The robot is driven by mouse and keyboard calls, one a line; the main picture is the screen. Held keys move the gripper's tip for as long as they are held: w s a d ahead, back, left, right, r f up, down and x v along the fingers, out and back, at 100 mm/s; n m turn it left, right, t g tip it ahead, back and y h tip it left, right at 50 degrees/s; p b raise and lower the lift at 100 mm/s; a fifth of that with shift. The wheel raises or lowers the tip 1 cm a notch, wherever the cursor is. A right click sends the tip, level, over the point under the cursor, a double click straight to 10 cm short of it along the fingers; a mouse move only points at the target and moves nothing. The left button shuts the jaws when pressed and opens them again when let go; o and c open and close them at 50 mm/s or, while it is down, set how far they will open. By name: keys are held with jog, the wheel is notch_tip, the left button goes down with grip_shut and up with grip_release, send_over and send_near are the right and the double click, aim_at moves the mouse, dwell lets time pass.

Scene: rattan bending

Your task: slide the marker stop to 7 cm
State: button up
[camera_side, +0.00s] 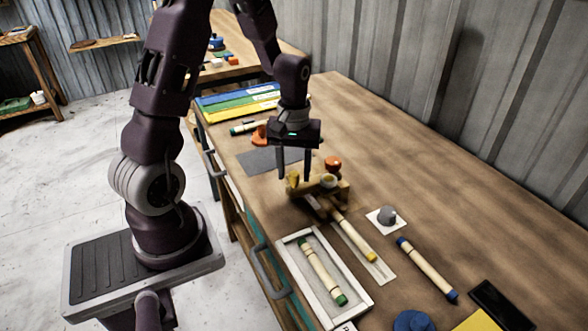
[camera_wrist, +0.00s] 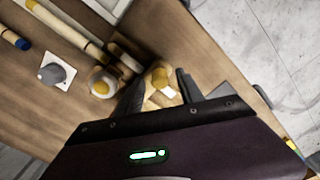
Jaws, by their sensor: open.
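My gripper (camera_side: 294,178) is open, fingers pointing down at the near-left end of a wooden bending fixture (camera_side: 340,189). In the wrist view, a yellow piece with a pale top (camera_wrist: 160,77) shows between the fingers; I cannot tell if they touch it. I cannot tell for sure which part is the marker stop. A pale ring-shaped part with a yellow centre (camera_wrist: 102,84) sits beside it on the fixture. A pale stick with a yellow end (camera_side: 353,236) runs from the fixture along a white strip (camera_side: 380,268). No centimetre marks are readable.
A white-framed tray (camera_side: 289,256) holds a green-ended stick (camera_side: 322,272). A grey knob on a white card (camera_side: 387,216) and a blue-ended stick (camera_side: 428,269) lie right of the fixture. An orange knob (camera_side: 333,163) stands behind it. The table's far right is clear.

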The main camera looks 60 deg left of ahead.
grip_shut()
dwell(1.4)
